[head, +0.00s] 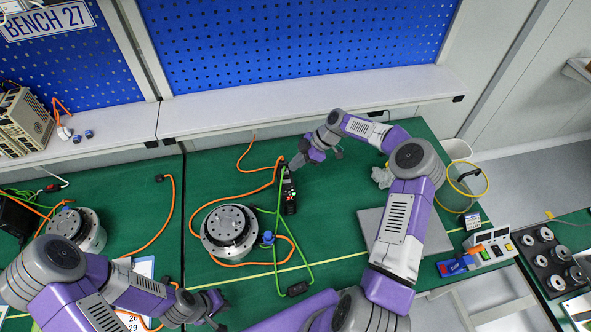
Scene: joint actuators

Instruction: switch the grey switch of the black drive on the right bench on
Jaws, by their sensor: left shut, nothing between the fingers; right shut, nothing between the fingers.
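The black drive (290,196) stands on the green top of the right bench, right of a round silver actuator (230,232). A small red spot shows on its face; its grey switch is too small to make out. My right gripper (296,164) is shut and empty, close to the drive's upper end. I cannot tell whether it touches the drive. My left gripper (218,308) is shut and empty, low in the view near the bench's front, well away from the drive.
Orange (240,195) and green (308,262) cables run around the drive and actuator. A grey laptop-like slab (372,228) lies under my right arm. A bin (460,190) stands at the right. Another actuator (88,230) sits on the left bench.

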